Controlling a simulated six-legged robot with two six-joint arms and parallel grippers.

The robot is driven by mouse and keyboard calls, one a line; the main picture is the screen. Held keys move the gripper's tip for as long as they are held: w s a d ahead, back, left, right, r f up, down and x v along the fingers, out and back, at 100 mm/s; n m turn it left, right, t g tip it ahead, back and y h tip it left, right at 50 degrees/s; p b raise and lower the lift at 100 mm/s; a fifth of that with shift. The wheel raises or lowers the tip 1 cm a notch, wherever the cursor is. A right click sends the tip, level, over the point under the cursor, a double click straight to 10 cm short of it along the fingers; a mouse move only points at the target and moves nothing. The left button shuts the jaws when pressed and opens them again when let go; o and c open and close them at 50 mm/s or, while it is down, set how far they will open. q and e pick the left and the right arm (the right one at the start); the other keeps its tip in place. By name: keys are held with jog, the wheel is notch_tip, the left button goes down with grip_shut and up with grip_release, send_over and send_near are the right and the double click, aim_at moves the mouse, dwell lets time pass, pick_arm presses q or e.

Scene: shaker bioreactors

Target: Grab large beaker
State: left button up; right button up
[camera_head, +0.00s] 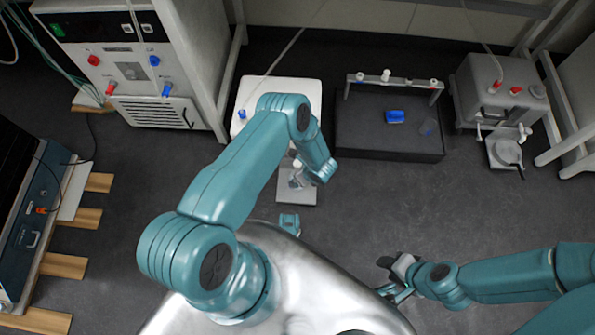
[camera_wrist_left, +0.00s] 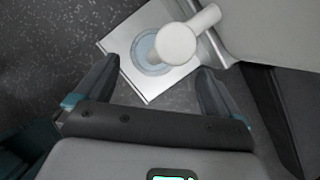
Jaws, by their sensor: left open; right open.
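In the left wrist view a pale blue round vessel (camera_wrist_left: 146,55), which may be the large beaker, stands on a silver plate (camera_wrist_left: 178,82). A white round overhead head (camera_wrist_left: 176,43) partly covers it. My left gripper (camera_wrist_left: 158,72) is open, its fingers on either side of the plate's near part, with nothing between them. In the head view the plate (camera_head: 296,196) shows below the white unit; the left gripper is mostly hidden by my arm there. My right gripper (camera_head: 393,279) is open and empty at the lower right, away from the plate.
A black tray (camera_head: 388,146) with a blue object (camera_head: 395,116) lies right of the white unit (camera_head: 312,92). A grey device (camera_head: 500,88) stands at far right, a white cabinet (camera_head: 130,65) at upper left. Wooden strips lie at left. Dark floor between is clear.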

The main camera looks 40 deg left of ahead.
pick_arm(q)
jog(key=b+x, duration=0.1)
jog(key=x, duration=0.3)
jog(key=s+b+x, duration=0.1)
jog(key=x, duration=0.1)
jog(key=shift+d+f+b, duration=0.15)
jog(key=shift+d+b, duration=0.15)
jog(key=shift+d, duration=0.05)
jog(key=shift+a+f, duration=0.15)
jog(key=shift+f, duration=0.05)
jog(key=shift+r, duration=0.1)
jog(key=shift+r, duration=0.1)
jog(key=c, duration=1.3)
